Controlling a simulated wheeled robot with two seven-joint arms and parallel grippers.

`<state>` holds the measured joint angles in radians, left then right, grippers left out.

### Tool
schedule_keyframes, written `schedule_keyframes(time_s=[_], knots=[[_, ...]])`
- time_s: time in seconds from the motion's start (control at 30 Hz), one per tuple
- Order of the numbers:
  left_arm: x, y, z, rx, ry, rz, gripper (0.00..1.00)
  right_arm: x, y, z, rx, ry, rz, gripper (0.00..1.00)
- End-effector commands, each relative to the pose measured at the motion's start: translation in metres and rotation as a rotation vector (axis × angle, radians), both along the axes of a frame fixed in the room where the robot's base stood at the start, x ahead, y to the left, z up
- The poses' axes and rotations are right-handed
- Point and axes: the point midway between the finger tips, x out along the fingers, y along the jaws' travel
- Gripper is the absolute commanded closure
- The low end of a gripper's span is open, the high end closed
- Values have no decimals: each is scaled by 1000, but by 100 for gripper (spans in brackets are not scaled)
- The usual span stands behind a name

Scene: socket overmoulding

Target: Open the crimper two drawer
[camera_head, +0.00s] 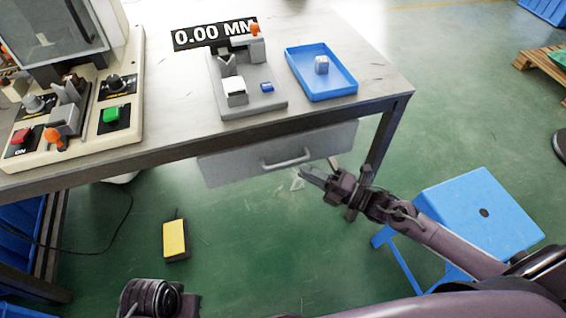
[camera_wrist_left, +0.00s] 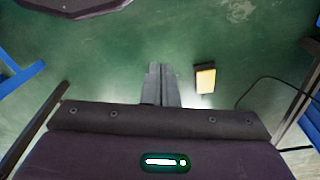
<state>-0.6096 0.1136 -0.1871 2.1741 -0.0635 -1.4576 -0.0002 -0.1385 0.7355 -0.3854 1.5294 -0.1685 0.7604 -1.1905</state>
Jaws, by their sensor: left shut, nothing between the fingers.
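The grey drawer front (camera_head: 235,166) hangs under the table's front edge, below the station with the "0.00 MM" display. It looks shut. Its bar handle (camera_head: 287,162) is on the front's face. My right gripper (camera_head: 308,172) is just right of and slightly below the handle in the head view, its fingers pointing left. It looks apart from the handle, and its finger gap is unclear. My left gripper (camera_wrist_left: 158,68) is shut and empty over the floor in the left wrist view. Its fingers do not show in the head view.
On the table (camera_head: 180,140) stand a grey crimper fixture (camera_head: 255,100), a blue tray (camera_head: 320,90) with a small cube, and a larger machine (camera_head: 85,140) at left. A blue stool (camera_head: 480,215) stands by my right arm. A yellow block (camera_head: 175,240) lies on the floor.

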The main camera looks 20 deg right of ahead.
Motion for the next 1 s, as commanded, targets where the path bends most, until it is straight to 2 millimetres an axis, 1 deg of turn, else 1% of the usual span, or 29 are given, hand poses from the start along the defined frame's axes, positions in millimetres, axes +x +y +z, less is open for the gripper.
schedule_keyframes(time_s=[0.03,0.2,0.33,0.5,0.73,0.77,0.9,1.0], knots=[[0,0,1,0,0,-1,100,6,6,2,2,-2,-1,80],[-1,0,7,0,1,-2,100,26,27,6,3,-1,-3,80],[-1,-1,8,-1,-1,-4,100,37,39,7,2,2,-2,80],[-1,-1,9,-2,-4,-5,100,43,46,8,0,4,-3,80],[-1,-1,9,-2,-5,-5,100,44,47,8,0,5,-3,80],[-1,-1,9,-2,-5,-5,100,44,47,8,0,5,-3,82],[-1,-1,9,-2,-5,-5,100,44,47,8,0,5,-3,100],[-1,-1,9,-2,-5,-5,100,44,47,8,0,5,-3,100]])
